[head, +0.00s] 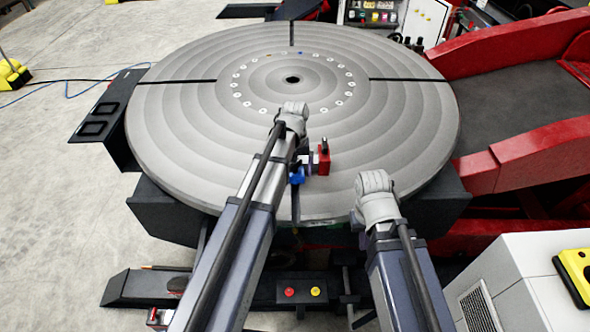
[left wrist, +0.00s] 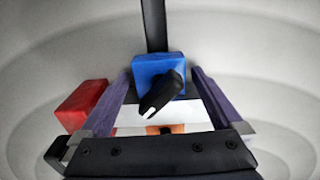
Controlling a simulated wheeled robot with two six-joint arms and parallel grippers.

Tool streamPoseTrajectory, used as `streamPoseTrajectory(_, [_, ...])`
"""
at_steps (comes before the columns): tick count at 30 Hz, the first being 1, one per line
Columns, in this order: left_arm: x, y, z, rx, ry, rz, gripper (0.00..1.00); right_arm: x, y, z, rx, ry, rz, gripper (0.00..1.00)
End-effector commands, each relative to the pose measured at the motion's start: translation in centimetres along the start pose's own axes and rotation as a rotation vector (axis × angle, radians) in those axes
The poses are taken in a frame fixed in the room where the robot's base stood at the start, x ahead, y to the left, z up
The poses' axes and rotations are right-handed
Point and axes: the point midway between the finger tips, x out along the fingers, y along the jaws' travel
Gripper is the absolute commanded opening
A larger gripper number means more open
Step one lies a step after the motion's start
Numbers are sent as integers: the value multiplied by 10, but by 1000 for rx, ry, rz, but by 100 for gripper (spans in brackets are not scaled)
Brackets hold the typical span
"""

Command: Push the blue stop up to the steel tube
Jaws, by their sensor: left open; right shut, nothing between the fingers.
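The blue stop (head: 297,177) sits low on the turntable, near its front edge. It also shows as a blue block in the left wrist view (left wrist: 157,68), with a black lever (left wrist: 162,95) in front of it. My left gripper (head: 306,164) is down at the stop. In the left wrist view its purple fingers (left wrist: 162,78) are spread, one on each side of the blue stop; I cannot tell whether they touch it. My right gripper (head: 358,222) is mostly hidden by its wrist, near the turntable's front right edge. I cannot make out the steel tube.
A red block (head: 324,159) with a dark knob stands right of the blue stop; it is left of the fingers in the left wrist view (left wrist: 82,107). The grey turntable (head: 200,150) has dark radial slots and is otherwise largely clear. Red frame arms (head: 545,150) stand at right.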

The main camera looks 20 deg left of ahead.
Motion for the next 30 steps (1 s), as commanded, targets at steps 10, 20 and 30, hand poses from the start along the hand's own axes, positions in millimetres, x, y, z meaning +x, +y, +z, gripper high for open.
streamPoseTrajectory(10, [0,0,0,0,0,0,100,0,0,0,0,0,0,0])
streamPoseTrajectory(20, [-16,0,0,0,-1,0,100,-16,2,1,0,0,0,0])
streamPoseTrajectory(30, [-42,0,0,0,-1,0,100,-42,4,2,0,0,0,0])
